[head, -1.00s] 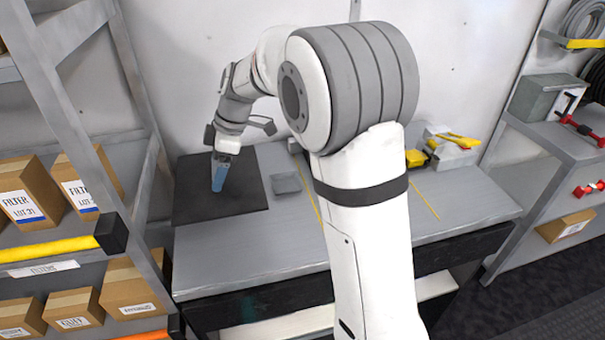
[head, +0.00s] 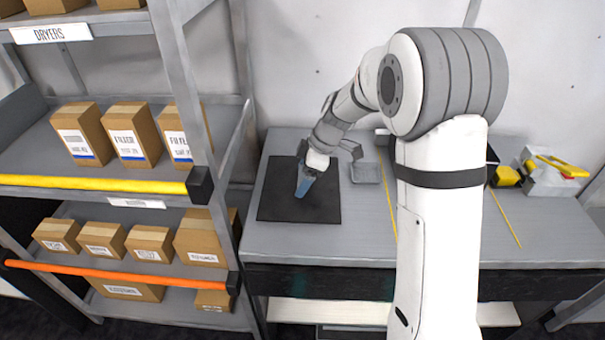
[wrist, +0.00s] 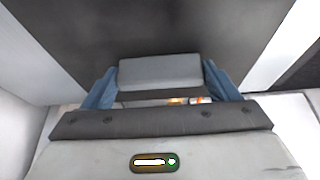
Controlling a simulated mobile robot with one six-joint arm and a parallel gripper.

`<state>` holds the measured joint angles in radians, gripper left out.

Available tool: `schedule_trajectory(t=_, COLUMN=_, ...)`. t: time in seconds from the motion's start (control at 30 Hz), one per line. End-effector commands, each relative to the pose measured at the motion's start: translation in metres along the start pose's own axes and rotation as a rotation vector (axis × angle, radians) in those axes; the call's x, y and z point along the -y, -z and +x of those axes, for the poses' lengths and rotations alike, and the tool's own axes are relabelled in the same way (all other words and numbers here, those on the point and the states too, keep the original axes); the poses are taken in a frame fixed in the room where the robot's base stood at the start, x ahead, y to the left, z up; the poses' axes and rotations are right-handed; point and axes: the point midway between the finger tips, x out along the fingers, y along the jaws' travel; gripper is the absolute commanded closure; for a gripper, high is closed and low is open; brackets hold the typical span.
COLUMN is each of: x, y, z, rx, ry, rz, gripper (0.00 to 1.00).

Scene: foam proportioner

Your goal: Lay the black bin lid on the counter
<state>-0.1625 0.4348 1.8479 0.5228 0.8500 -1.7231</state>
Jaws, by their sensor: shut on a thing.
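The black bin lid (head: 275,205) is a flat dark square at the left end of the grey counter (head: 290,242). It lies level on or just above the counter; I cannot tell whether there is a small gap. My gripper (head: 302,193) points down at the middle of the lid. In the wrist view my gripper (wrist: 160,85) has its blue fingers on either side of a grey block (wrist: 160,71), which looks like the lid's handle, and is shut on it. The dark lid face (wrist: 160,25) fills the wrist view behind it.
A small grey tray (head: 365,173) sits just right of the lid. Yellow lines (head: 503,215) mark the counter. A yellow and grey device (head: 550,178) stands at the right. A shelf rack with boxes (head: 128,135) stands close on the left.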

Motion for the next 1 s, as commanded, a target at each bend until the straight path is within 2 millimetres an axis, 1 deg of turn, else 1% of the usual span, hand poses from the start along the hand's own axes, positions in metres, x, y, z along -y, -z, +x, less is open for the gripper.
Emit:
schedule_trajectory(t=0.23, x=0.0, y=-0.001, z=0.003, rx=0.0, ry=-0.001, rz=0.0, gripper=0.44)
schedule_trajectory(t=0.27, x=0.0, y=-0.001, z=0.002, rx=0.0, ry=0.0, rz=0.0, gripper=0.16)
schedule_trajectory(t=0.47, x=0.0, y=-0.001, z=0.001, rx=0.0, ry=0.0, rz=0.0, gripper=0.0)
schedule_trajectory(t=0.67, x=0.0, y=-0.001, z=0.001, rx=0.0, ry=0.0, rz=0.0, gripper=0.0)
schedule_trajectory(t=0.8, x=0.0, y=0.001, z=-0.004, rx=0.0, ry=-0.001, rz=0.0, gripper=0.0)
schedule_trajectory(t=0.87, x=-0.001, y=0.0, z=-0.012, rx=-0.001, ry=-0.004, rz=0.0, gripper=0.0)
schedule_trajectory(t=1.0, x=-0.001, y=0.0, z=-0.041, rx=-0.001, ry=-0.006, rz=-0.001, gripper=0.0)
